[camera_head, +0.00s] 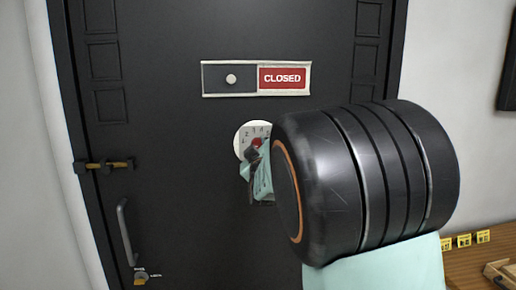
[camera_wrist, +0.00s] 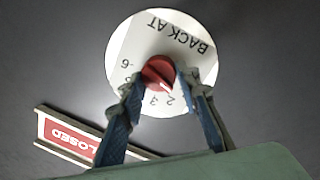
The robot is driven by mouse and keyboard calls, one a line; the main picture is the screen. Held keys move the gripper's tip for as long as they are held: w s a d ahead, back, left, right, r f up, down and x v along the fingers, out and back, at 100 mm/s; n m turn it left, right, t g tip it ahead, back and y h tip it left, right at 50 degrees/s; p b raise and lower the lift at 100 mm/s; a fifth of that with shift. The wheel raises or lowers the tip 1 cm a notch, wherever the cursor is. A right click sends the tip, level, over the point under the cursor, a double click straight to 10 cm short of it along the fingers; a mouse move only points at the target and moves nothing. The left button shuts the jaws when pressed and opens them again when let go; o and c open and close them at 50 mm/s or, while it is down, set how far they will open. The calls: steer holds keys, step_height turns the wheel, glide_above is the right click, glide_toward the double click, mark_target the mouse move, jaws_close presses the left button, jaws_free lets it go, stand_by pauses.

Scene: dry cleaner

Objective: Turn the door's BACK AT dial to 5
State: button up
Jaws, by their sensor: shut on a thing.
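The BACK AT dial is a white round plate on the dark door; in the wrist view its face (camera_wrist: 135,40) shows upside down, with black numbers along its lower edge. A red knob (camera_wrist: 158,71) sits at its centre, with a pale mark that seems to point near the 2. My gripper (camera_wrist: 162,78) has a finger on each side of the knob and is shut on it. In the head view the dial (camera_head: 239,138) is partly hidden by my gripper (camera_head: 256,152), and a little of the red knob (camera_head: 257,142) shows.
A sliding sign (camera_head: 256,78) reading CLOSED is above the dial; it also shows in the wrist view (camera_wrist: 70,138). A door handle (camera_head: 125,232), a latch (camera_head: 104,164) and a lock (camera_head: 141,276) are on the left. Yellow tags (camera_head: 464,240) stand on a wooden surface at right.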

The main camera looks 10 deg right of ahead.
steer(key=shift+m+b, duration=0.3)
steer(key=shift+b, duration=0.1)
steer(key=m+y+b, duration=0.1)
steer(key=m+b, duration=0.5)
steer(key=m, duration=0.1)
steer(key=m+b, duration=0.6)
steer(key=m, duration=0.1)
steer(key=m+g+y+b, duration=0.1)
steer(key=m+b, duration=0.5)
steer(key=m, duration=0.1)
steer(key=shift+d+y, duration=0.3)
steer(key=shift+d, duration=0.1)
steer(key=shift+m, duration=0.4)
steer(key=o, duration=1.2)
steer(key=shift+c, duration=0.2)
steer(key=shift+r, duration=0.1)
